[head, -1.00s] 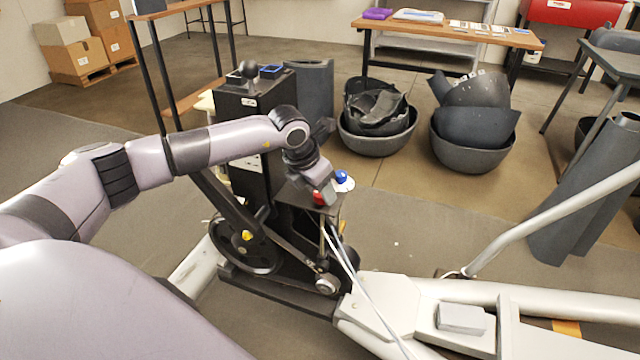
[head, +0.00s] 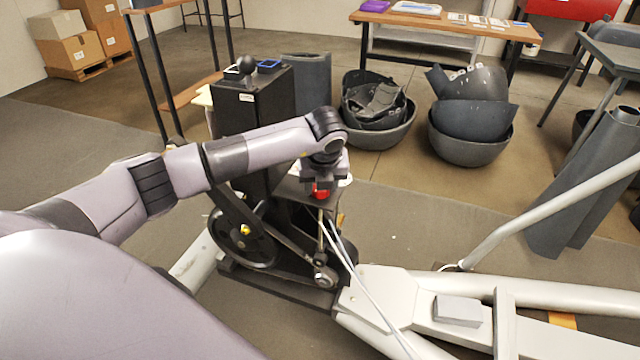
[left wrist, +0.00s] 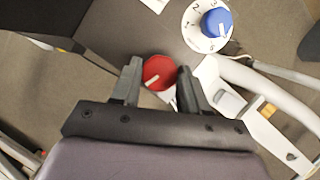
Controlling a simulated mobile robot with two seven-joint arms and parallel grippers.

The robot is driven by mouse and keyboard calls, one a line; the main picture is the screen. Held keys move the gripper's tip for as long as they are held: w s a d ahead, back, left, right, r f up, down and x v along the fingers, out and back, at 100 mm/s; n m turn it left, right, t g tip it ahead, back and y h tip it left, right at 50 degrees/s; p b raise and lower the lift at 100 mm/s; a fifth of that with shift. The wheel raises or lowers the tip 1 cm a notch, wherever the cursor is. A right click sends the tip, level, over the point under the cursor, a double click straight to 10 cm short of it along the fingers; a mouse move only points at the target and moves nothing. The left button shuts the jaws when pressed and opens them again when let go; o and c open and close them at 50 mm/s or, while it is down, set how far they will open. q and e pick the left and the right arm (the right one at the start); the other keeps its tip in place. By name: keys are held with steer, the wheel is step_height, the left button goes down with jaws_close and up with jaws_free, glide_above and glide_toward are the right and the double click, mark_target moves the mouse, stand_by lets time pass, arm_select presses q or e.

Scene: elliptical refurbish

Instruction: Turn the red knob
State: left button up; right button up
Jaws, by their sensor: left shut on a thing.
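The red knob (head: 320,193) is on top of the black machine, near its front corner. In the left wrist view the red knob (left wrist: 158,71) is round with a pale pointer mark aimed to the lower left. My left gripper (head: 322,183) comes down over it from above. In the left wrist view the fingers of my left gripper (left wrist: 160,84) stand on either side of the knob and are shut on it. The far part of the knob is hidden by the gripper in the head view. My right gripper is not in view.
A blue knob (left wrist: 216,24) on a white numbered dial (left wrist: 196,37) sits beside the red knob. A black box with a ball-topped lever (head: 246,68) rises behind my left arm. White frame tubes (head: 540,290) run to the right. Dark bins (head: 470,148) stand at the back.

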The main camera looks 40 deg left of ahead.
arm_select(q)
steer(key=n+g+y, duration=0.1)
steer(key=n, duration=0.3)
steer(key=shift+w+d+n, duration=0.1)
steer(key=shift+n, duration=0.2)
steer(key=n+g, duration=0.1)
steer(key=n, duration=0.2)
steer(key=shift+w+n+g+y, duration=0.1)
steer(key=shift+n+g+y, duration=0.3)
steer(key=n+g, duration=0.1)
steer(key=n, duration=0.2)
steer(key=shift+w+n, duration=0.1)
steer(key=shift+n, duration=0.2)
steer(key=n+g, duration=0.1)
steer(key=n, duration=0.2)
steer(key=shift+w+g+h+b, duration=0.1)
steer(key=shift+g+h+b, duration=0.2)
steer(key=shift+h, duration=0.1)
steer(key=shift+n, duration=0.6)
steer(key=shift+n+g+b, duration=0.4)
steer(key=shift+n+b, duration=0.1)
steer(key=shift+n, duration=0.5)
steer(key=shift+n+h, duration=0.3)
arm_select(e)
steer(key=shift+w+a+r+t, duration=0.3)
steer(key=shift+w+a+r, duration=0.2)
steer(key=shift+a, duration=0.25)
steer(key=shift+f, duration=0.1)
